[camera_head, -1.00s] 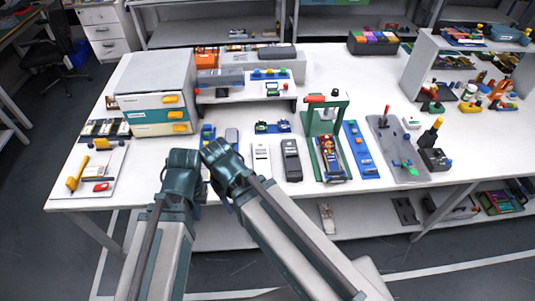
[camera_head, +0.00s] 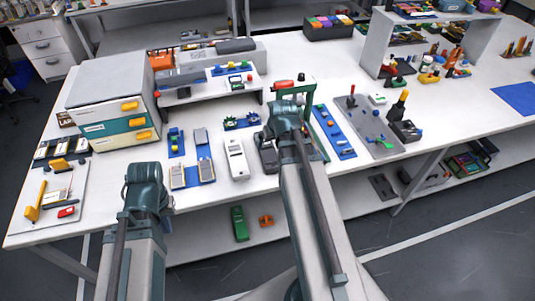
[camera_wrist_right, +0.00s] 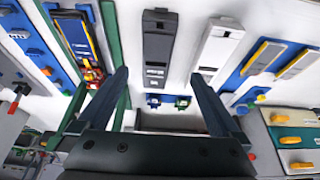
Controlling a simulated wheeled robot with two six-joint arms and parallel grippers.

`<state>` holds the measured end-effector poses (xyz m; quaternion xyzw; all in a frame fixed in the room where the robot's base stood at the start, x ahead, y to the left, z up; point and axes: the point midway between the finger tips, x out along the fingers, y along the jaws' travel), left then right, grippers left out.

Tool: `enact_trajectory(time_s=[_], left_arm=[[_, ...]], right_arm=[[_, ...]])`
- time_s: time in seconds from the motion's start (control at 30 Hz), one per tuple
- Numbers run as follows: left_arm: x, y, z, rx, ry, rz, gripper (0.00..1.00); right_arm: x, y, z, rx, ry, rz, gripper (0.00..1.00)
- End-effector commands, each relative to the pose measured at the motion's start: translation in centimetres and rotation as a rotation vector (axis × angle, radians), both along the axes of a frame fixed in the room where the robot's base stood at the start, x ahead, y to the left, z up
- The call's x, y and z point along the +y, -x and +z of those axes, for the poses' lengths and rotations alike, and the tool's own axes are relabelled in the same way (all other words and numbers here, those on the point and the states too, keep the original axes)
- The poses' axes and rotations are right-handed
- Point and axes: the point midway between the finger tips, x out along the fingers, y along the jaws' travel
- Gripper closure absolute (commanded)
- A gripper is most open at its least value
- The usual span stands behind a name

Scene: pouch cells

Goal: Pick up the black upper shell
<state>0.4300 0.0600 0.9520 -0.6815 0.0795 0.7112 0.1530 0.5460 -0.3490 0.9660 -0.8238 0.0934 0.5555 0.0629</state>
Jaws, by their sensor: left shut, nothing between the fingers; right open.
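The black upper shell (camera_head: 267,157) lies on the white table, partly hidden behind my right arm in the head view. The right wrist view shows it as a dark grey, long shell (camera_wrist_right: 158,42) with its near end between my fingers in the picture. My right gripper (camera_wrist_right: 160,76) is open, with one finger to each side of the shell and nothing held. I cannot tell its height above the shell. In the head view my right gripper (camera_head: 284,112) is over the shell's area. My left gripper (camera_head: 147,188) is shut and empty near the table's front edge.
A white shell (camera_head: 236,160) lies close beside the black one. Blue trays with two flat pieces (camera_head: 191,175) are further left. A green press frame (camera_head: 312,108) stands right of the black shell. A drawer box (camera_head: 115,95) stands at the left.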

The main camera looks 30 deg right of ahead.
Motion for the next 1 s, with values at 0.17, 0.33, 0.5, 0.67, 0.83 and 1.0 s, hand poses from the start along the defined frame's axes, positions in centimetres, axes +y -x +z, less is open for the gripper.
enact_trajectory(time_s=[0.17,0.33,0.5,0.67,0.83,1.0], left_arm=[[0.0,0.0,-0.1,0.000,0.000,0.000,1.00],[0.0,0.0,-0.8,0.000,0.000,0.000,1.00],[0.0,0.0,-2.7,0.000,0.000,0.000,1.00],[0.0,0.0,-5.1,0.000,0.000,0.000,1.00],[0.0,0.0,-7.4,0.000,0.000,0.000,1.00],[0.0,0.0,-8.2,0.000,0.000,0.000,1.00]], right_arm=[[-0.8,0.0,0.0,-0.011,0.002,-0.012,0.00],[-0.8,-0.3,-0.7,-0.010,0.002,-0.011,0.00],[-0.9,-1.0,-2.6,-0.009,0.001,-0.010,0.00],[-1.1,-1.9,-5.0,-0.009,0.001,-0.009,0.00],[-1.3,-2.8,-7.3,-0.009,0.001,-0.009,0.00],[-1.4,-3.3,-8.1,-0.008,0.001,-0.009,0.00]])
